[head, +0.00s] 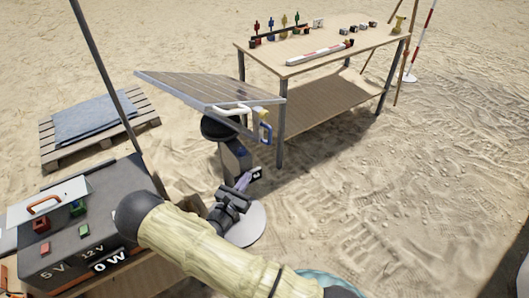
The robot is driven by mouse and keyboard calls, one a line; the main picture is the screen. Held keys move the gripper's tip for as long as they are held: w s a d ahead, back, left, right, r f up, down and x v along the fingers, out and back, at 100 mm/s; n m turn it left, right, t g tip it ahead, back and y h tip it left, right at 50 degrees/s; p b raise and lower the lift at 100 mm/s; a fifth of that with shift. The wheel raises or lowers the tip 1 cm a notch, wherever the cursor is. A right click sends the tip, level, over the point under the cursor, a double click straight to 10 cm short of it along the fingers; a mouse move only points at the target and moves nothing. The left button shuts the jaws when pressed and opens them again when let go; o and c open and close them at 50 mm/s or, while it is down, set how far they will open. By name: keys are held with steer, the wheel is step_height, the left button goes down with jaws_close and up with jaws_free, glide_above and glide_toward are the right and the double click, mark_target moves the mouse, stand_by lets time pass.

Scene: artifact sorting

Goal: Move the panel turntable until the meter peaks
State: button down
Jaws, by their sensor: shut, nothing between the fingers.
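A tilted solar panel (205,88) sits on a dark stand (236,160) in the middle of the head view. A white handle (232,110) and a blue-and-yellow fitting (265,132) are at its near right edge. A round black part (218,128) is under the panel, and a pale round base (255,228) is on the sand. The meter box (75,235) at lower left reads "0 W", with "5 V" and "12 V" marks. My gripper (243,183) is shut and empty, below the handle and close to the stand; whether it touches the stand cannot be told.
A wooden table (315,52) with small coloured figures, blocks and a red-and-white bar stands behind on the right. A pallet with a blue-grey sheet (95,118) lies at left. A dark pole (105,75) rises beside the meter box. Open sand lies at right.

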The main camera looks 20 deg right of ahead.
mark_target(269, 144)
steer(key=shift+d, duration=0.1)
steer(key=p+x, duration=0.2)
steer(key=x, duration=1.2)
steer(key=shift+d, duration=0.1)
steer(key=w+d, duration=0.2)
steer(key=d, duration=0.1)
steer(key=shift+w+d, duration=0.25)
steer(key=shift+d, duration=0.1)
steer(key=shift+a, duration=0.1)
